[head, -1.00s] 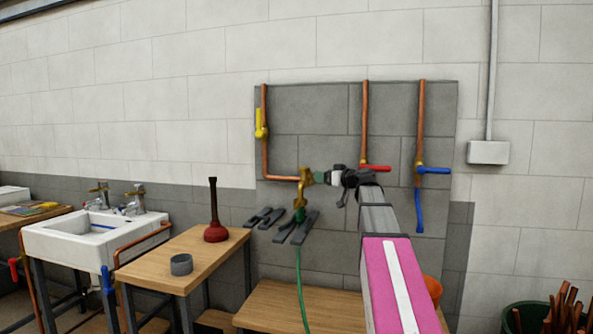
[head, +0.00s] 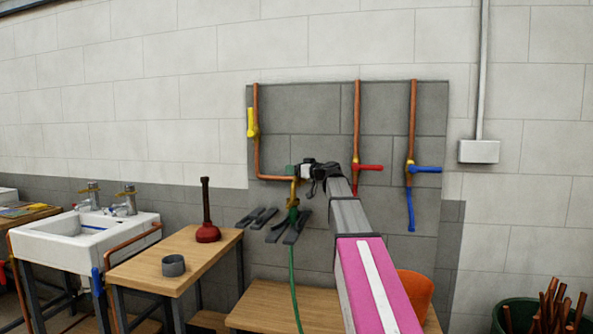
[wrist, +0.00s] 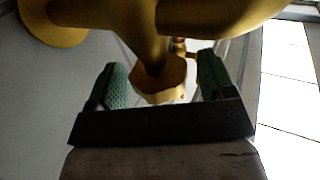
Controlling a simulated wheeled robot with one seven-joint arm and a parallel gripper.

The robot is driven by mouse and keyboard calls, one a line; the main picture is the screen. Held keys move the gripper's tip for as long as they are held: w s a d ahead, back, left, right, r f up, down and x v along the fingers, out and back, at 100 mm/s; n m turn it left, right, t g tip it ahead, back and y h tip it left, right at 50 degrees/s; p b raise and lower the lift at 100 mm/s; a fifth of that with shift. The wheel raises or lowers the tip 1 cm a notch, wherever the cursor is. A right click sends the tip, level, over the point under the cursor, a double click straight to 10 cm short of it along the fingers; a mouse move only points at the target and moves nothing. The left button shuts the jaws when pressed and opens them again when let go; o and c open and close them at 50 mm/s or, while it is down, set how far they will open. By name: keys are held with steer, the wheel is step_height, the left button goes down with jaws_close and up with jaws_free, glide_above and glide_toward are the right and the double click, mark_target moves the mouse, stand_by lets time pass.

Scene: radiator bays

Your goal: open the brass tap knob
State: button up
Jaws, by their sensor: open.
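The brass tap (head: 294,190) sits at the end of the left copper pipe on the grey panel, with a green hose below it. My gripper (head: 291,171) is at the top of the tap and covers part of it in the head view. In the wrist view my gripper (wrist: 162,75) is open, with a green-padded finger on each side of the faceted brass knob (wrist: 158,84). Small gaps show between the knob and both pads. The brass tap body (wrist: 145,25) fills the top of the wrist view.
Red (head: 369,167) and blue (head: 426,170) lever handles stand on pipes to the right, and a yellow lever (head: 252,122) is at the upper left. A wooden bench (head: 262,300) lies below. A plunger (head: 207,230) stands on the left table.

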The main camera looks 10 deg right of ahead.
steer(key=c, duration=0.9)
steer(key=shift+w+n+g+y, duration=0.1)
steer(key=shift+n+g+y, duration=0.2)
steer(key=shift+g+y, duration=0.15)
steer(key=n+g+y, duration=0.3)
steer(key=g, duration=0.1)
steer(key=shift+w, duration=0.15)
steer(key=shift+n+g+y, duration=1.05)
steer(key=shift+n+g, duration=0.85)
steer(key=shift+g, duration=0.65)
steer(key=shift+s, duration=0.2)
